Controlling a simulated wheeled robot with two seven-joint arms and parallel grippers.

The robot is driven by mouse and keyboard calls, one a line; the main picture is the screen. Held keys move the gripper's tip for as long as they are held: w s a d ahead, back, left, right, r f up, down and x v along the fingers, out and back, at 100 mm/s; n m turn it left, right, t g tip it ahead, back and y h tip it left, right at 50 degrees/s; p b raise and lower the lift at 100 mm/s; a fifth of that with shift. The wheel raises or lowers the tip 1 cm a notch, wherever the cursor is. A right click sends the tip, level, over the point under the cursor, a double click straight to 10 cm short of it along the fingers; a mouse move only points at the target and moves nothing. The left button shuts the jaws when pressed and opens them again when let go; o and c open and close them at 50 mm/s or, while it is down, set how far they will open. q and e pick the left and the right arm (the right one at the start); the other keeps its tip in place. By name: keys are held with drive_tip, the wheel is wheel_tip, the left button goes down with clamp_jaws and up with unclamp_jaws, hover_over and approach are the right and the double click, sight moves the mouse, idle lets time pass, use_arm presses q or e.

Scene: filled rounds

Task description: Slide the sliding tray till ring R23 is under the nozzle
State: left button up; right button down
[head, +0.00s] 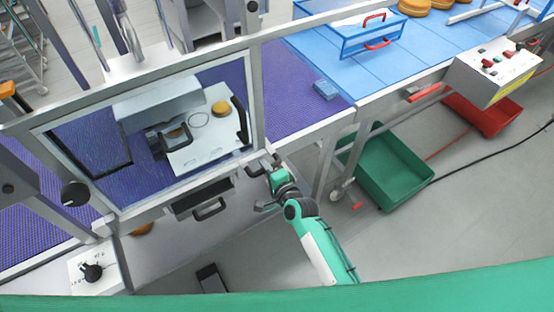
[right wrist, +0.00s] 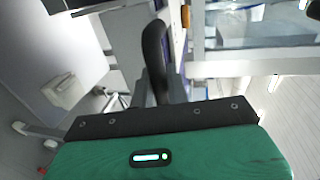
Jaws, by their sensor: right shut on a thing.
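The white sliding tray (head: 206,148) lies on the purple belt behind the clear guard window. An outlined ring (head: 198,118) on it looks empty. A brown round (head: 220,108) sits near its far right corner, and another (head: 176,132) is by the edge of the grey nozzle housing (head: 160,104). Ring labels are too small to read, and the nozzle tip is hidden. The tray has a black handle (head: 240,120) at its right. My right gripper (head: 266,166) is at the window frame's lower right corner, shut on a black curved handle (right wrist: 153,45); its attachment is unclear. My left gripper is out of view.
The metal window frame (head: 254,90) stands in front of the tray. A blue block (head: 326,90) lies on the belt to the right. A control box (head: 492,76), a green crate (head: 392,172) and a red crate (head: 484,114) are farther right. A black knob (head: 92,272) is at lower left.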

drive_tip(key=shift+s+a, duration=0.2)
drive_tip(key=shift+a, duration=0.15)
drive_tip(key=c, duration=1.4)
unclamp_jaws()
drive_tip(key=shift+d, duration=0.1)
drive_tip(key=b+v, duration=0.3)
drive_tip(key=v, duration=1)
drive_tip(key=shift+s+d, duration=0.25)
drive_tip(key=shift+s, duration=0.1)
